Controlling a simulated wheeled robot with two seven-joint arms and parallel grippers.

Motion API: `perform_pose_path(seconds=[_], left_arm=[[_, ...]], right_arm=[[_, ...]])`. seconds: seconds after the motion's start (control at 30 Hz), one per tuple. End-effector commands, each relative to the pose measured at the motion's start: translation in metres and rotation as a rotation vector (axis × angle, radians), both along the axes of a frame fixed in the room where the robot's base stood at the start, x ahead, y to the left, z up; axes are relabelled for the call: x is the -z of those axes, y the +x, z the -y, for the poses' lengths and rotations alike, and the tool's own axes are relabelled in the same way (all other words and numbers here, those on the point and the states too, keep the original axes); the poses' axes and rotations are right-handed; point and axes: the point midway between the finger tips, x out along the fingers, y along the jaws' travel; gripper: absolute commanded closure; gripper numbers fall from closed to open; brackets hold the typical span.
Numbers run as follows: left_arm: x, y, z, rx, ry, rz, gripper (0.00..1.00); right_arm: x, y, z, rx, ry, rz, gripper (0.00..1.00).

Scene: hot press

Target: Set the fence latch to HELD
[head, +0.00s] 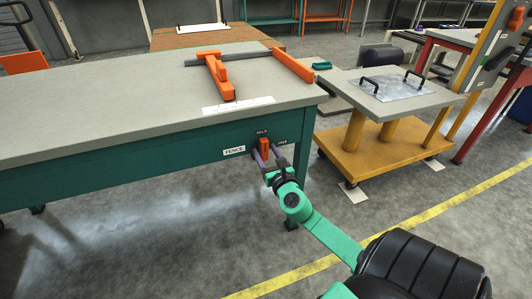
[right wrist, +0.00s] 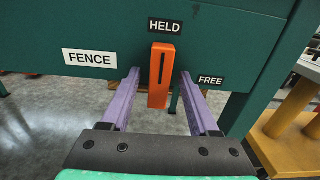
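The fence latch (head: 264,146) is an orange lever on the green front apron of the workbench. In the right wrist view the latch (right wrist: 163,78) stands about upright, its dark slot pointing up at the HELD label (right wrist: 165,26). The FREE label (right wrist: 210,80) is to its lower right and the FENCE label (right wrist: 89,58) to its left. My right gripper (head: 268,157) is open at the latch, one purple finger on each side, with gaps showing between fingers and latch. In the right wrist view the gripper (right wrist: 160,73) holds nothing. My left gripper is out of view.
The grey benchtop (head: 90,115) carries an orange fence (head: 218,76) on a dark rail and a white scale strip (head: 238,105). A yellow cart (head: 372,158) with a metal plate (head: 392,86) stands to the right. Floor in front of the bench is clear.

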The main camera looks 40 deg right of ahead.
Motion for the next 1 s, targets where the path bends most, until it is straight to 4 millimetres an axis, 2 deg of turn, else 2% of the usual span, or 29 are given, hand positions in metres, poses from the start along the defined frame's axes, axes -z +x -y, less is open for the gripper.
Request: perform_pose_path(seconds=[0.17, 0.27, 0.43, 0.6, 0.7, 0.83, 1.0], left_arm=[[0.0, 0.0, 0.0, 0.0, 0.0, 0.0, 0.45], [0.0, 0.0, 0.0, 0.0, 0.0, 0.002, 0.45], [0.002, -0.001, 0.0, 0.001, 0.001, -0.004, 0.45], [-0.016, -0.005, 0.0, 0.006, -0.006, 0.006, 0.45], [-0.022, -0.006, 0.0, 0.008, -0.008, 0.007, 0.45], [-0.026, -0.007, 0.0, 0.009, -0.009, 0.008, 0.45], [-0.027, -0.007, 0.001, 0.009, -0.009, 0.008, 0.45]], right_arm=[[0.002, -0.007, -0.003, -0.002, 0.001, -0.003, 0.39], [0.003, -0.021, -0.008, -0.002, 0.003, -0.005, 0.39], [0.004, -0.063, -0.022, -0.002, 0.002, -0.007, 0.39], [0.004, -0.106, -0.037, -0.001, 0.0, -0.006, 0.39], [0.003, -0.124, -0.043, -0.001, -0.001, -0.004, 0.39], [0.001, -0.136, -0.048, 0.0, 0.0, -0.001, 0.39], [0.0, -0.137, -0.048, 0.0, 0.001, 0.001, 0.39]])
